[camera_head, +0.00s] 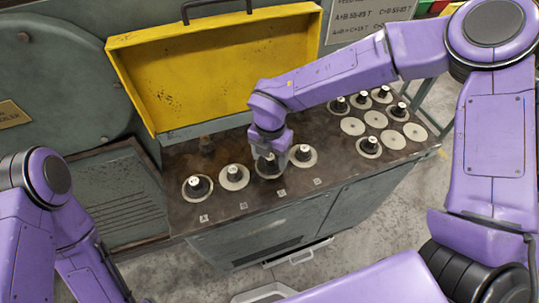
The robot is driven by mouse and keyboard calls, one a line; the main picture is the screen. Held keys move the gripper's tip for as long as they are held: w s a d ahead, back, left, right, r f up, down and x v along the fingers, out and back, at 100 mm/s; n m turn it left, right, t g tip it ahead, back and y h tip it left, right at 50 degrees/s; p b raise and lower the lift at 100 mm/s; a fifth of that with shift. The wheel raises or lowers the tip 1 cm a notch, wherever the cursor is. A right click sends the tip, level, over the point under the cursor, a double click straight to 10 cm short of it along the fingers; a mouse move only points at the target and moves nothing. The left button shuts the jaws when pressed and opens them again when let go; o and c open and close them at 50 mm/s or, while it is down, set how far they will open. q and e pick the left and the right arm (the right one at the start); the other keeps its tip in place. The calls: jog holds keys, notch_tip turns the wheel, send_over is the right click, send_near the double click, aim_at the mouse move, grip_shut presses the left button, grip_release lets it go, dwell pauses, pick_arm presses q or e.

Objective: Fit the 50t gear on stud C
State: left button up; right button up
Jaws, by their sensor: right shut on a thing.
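My right gripper (271,160) is shut on a gear (258,173) at the third station from the left along the front row, above the label that appears to be C (281,193). Only a pale rim of this gear shows. The gripper hides its hub and the stud, so I cannot tell how far down it sits or read its tooth count. Pale gears with dark hubs stand at the first (198,187), second (234,176) and fourth (303,156) stations. My left arm is at the left edge; its gripper is not in view.
Several spare gears (375,119) stand or lie at the right end of the dark bench top (333,185). A raised yellow cover (215,70) stands behind the row. A small brown post (206,145) stands behind the first two stations.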

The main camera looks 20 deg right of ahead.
jog(key=shift+f, duration=0.35)
jog(key=o, duration=1.4)
notch_tip(320, 180, up, 10)
jog(key=shift+r+b, duration=0.2)
jog(key=shift+b, duration=0.6)
notch_tip(320, 180, up, 13)
jog(key=p, duration=1)
jog(key=shift+r, duration=0.15)
